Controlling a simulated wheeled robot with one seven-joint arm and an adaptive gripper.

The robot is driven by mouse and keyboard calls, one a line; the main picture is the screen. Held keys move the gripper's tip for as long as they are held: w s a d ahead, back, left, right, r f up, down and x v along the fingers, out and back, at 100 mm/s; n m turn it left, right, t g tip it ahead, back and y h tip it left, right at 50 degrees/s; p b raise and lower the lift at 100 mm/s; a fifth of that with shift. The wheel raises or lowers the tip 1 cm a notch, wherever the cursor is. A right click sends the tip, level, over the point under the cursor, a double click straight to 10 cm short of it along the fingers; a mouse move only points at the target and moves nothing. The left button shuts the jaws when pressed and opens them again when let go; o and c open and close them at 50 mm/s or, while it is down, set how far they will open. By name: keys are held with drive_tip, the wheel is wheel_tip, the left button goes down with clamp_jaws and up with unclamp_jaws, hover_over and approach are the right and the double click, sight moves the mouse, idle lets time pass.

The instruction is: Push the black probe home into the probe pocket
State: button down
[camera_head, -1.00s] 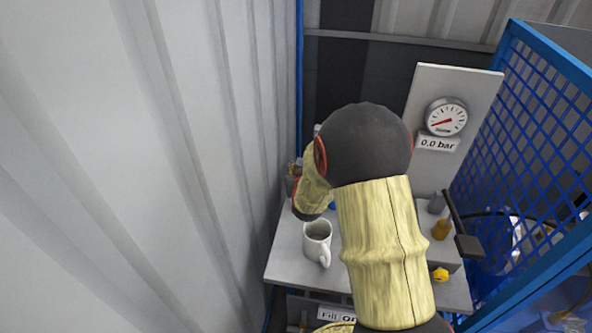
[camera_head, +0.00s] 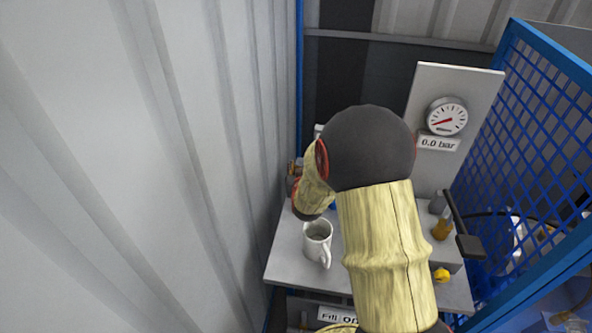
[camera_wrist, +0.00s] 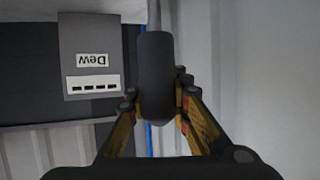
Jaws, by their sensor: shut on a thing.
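The black probe (camera_wrist: 156,75) is a dark rounded cylinder, seen lengthwise in the middle of the wrist view. My gripper (camera_wrist: 157,108) is shut on it, with a finger on each side near its lower end in the picture. The probe's upper end in the picture reaches close to a grey box (camera_wrist: 84,36) labelled "Dew", with a display of dashes; I cannot tell whether they touch. In the head view my arm hides the gripper and the probe. I cannot make out the probe pocket in either view.
A white mug (camera_head: 317,242) stands on the grey bench (camera_head: 290,262) below my arm. A panel with a pressure gauge (camera_head: 446,117) reading 0.0 bar stands behind. A blue mesh guard (camera_head: 530,140) is at right, and a corrugated wall (camera_head: 150,160) fills the left.

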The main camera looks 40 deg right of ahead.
drive_tip(key=shift+f+b, duration=2.8)
drive_tip(key=shift+f, duration=0.2)
drive_tip(key=c, duration=1.6)
unclamp_jaws()
drive_tip(key=shift+o, duration=0.2)
wheel_tip(320, 180, up, 10)
